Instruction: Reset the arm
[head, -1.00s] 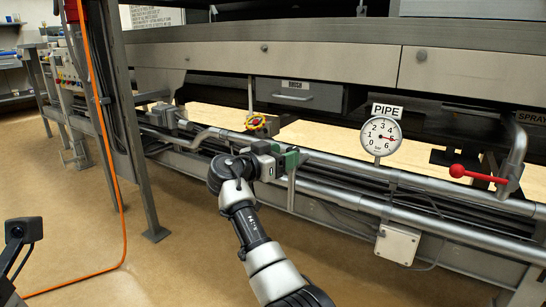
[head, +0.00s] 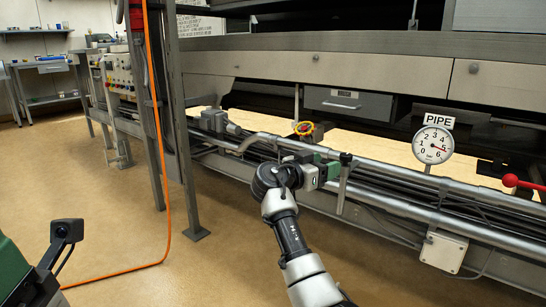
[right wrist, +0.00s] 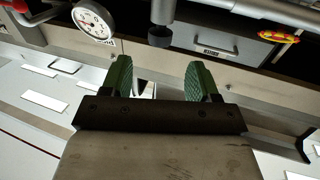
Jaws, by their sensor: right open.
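My right gripper (head: 328,168) is open, with green finger pads, near the front pipe in the head view. In the right wrist view its two fingers (right wrist: 160,75) stand apart with nothing between them. A grey lever with a black end (head: 344,180) stands just right of the fingers in the head view. Its dark end (right wrist: 160,38) shows beyond the fingertips in the right wrist view. At the lower left of the head view, a green and black part of my left arm (head: 40,262) shows; its finger state cannot be made out.
A PIPE gauge (head: 432,145), a red-handled valve (head: 512,181) and a red-yellow wheel (head: 304,129) sit along the pipes. A grey post (head: 181,130) and orange hose (head: 157,120) stand left.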

